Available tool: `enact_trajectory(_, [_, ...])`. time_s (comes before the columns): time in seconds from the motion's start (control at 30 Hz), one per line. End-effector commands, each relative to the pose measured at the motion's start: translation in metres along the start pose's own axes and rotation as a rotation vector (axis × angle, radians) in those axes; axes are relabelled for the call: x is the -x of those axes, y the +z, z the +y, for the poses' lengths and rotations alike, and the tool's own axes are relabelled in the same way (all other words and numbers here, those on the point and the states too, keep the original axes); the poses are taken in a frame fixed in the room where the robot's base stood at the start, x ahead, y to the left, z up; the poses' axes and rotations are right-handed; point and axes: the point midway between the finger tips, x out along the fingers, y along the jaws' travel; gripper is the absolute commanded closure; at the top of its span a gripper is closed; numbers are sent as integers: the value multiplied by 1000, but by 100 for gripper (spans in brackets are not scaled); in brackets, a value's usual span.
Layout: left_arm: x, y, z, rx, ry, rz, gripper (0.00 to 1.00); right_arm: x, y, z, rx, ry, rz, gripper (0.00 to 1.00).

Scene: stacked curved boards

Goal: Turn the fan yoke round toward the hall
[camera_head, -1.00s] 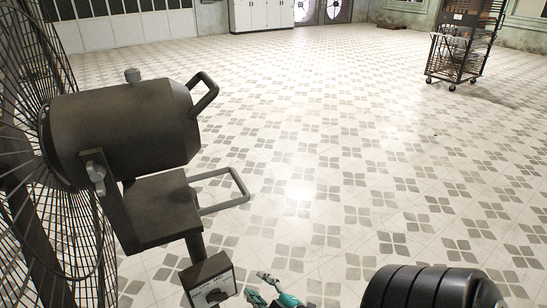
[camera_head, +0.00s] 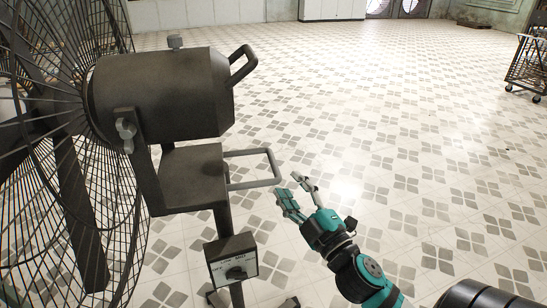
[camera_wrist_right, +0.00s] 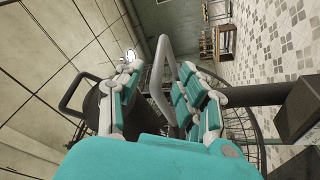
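The large fan fills the left of the head view, with its wire cage (camera_head: 75,215) facing left and its dark motor drum (camera_head: 165,95) on the yoke (camera_head: 147,185). A grey U-shaped handle (camera_head: 262,184) sticks out to the right from the box (camera_head: 190,178) under the drum. My right gripper (camera_head: 290,186) is open just right of the handle's outer end. In the right wrist view the handle (camera_wrist_right: 163,75) shows between the spread teal fingers; I cannot tell whether they touch it. My left gripper is not in view.
A control box with a knob (camera_head: 232,260) sits on the fan's post below the handle. A dark loop handle (camera_head: 243,63) is on the drum's rear. The tiled floor to the right is clear; a wheeled rack (camera_head: 528,65) stands far right, and white cabinets (camera_head: 332,9) stand at the back.

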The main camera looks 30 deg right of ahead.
Motion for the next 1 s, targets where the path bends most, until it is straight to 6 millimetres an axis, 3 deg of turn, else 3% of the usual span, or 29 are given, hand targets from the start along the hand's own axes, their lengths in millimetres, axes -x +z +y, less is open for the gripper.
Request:
enact_trajectory(0.2, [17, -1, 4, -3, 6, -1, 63, -48, -2, 3, -1, 2, 2, 62])
enact_trajectory(0.4, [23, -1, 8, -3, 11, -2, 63, -75, -1, 1, -1, 0, 1, 62])
enact_trajectory(0.83, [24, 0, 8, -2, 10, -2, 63, -85, 0, -1, -2, -1, 0, 62])
enact_trajectory(1.0, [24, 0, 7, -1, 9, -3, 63, -85, 0, -1, -2, -1, 0, 83])
